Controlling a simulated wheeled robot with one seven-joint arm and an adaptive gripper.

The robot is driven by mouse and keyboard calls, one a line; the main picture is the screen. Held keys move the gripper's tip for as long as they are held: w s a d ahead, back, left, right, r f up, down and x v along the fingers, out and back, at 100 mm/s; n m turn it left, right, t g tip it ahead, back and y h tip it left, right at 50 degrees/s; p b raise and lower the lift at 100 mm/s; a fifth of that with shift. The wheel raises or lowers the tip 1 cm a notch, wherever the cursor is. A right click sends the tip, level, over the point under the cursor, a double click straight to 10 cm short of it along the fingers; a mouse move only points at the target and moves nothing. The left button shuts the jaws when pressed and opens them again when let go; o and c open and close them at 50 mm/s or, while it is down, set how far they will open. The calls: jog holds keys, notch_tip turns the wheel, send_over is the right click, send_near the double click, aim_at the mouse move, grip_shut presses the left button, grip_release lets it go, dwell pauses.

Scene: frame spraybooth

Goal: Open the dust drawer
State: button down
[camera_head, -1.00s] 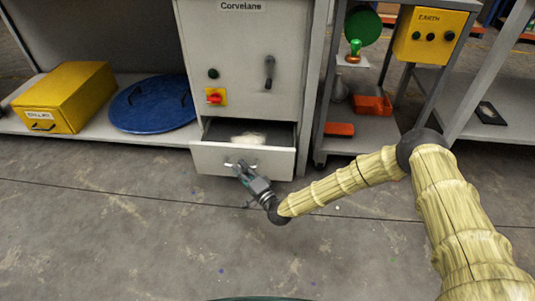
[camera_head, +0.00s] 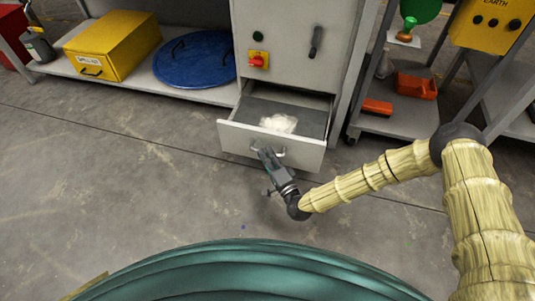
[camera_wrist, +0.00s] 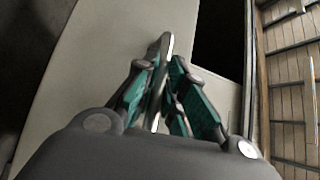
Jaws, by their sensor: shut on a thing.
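The dust drawer (camera_head: 235,136) is pulled out from the lower part of the grey cabinet (camera_head: 285,60). A pale heap of dust (camera_head: 279,123) lies inside it. My gripper (camera_head: 268,155) is at the bar handle (camera_head: 281,154) on the drawer's front, shut on it. In the wrist view, the teal-padded fingers (camera_wrist: 165,85) close around the handle (camera_wrist: 160,75), in front of the pale drawer front (camera_wrist: 100,50). The fingers hide part of the handle.
A blue round lid (camera_head: 195,62) and a yellow box (camera_head: 115,45) sit on the low shelf at left. A trolley with orange trays (camera_head: 415,86) stands at right. The floor (camera_head: 130,180) in front is clear. A teal rounded surface fills the bottom edge.

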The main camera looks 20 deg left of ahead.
jog(key=c, duration=1.5)
grip_release()
jog(key=v, duration=1.2)
